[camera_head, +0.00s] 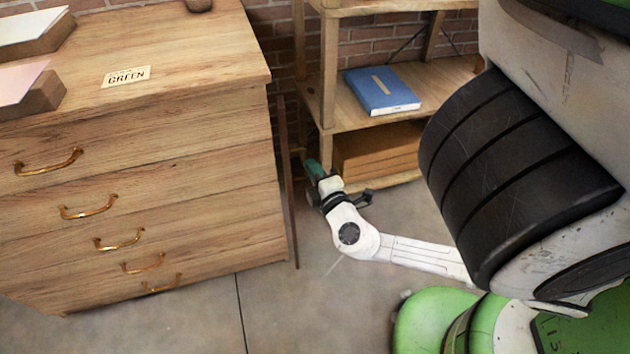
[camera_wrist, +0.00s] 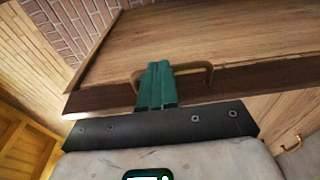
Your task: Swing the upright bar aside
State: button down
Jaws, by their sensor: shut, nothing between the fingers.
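The upright bar (camera_head: 288,185) is a dark brown wooden strip standing along the right edge of the drawer cabinet (camera_head: 215,140). In the wrist view, a dark wooden strip (camera_wrist: 95,100), which seems to be the same bar, runs across the picture. A brass handle (camera_wrist: 205,72) shows at it. My gripper (camera_head: 313,168) is just right of the bar, with green fingers pointing up and left. In the wrist view my gripper (camera_wrist: 155,66) has its fingers together and empty, overlapping the middle of the handle. Whether they touch it, I cannot tell.
A wooden shelf (camera_head: 400,104) with a blue book (camera_head: 383,91) stands behind my gripper. Brown boxes (camera_head: 375,150) sit below the book. Grey floor (camera_head: 300,315) is open in front of the cabinet. A card reading "GREEN" (camera_head: 126,77) lies on the cabinet top.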

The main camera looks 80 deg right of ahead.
jog(key=shift+s+d+b, duration=0.25)
jog(key=shift+d+b, duration=0.2)
jog(key=shift+d, duration=0.05)
jog(key=shift+s+d+b, duration=0.2)
jog(key=shift+d+b, duration=0.2)
jog(key=shift+d, duration=0.2)
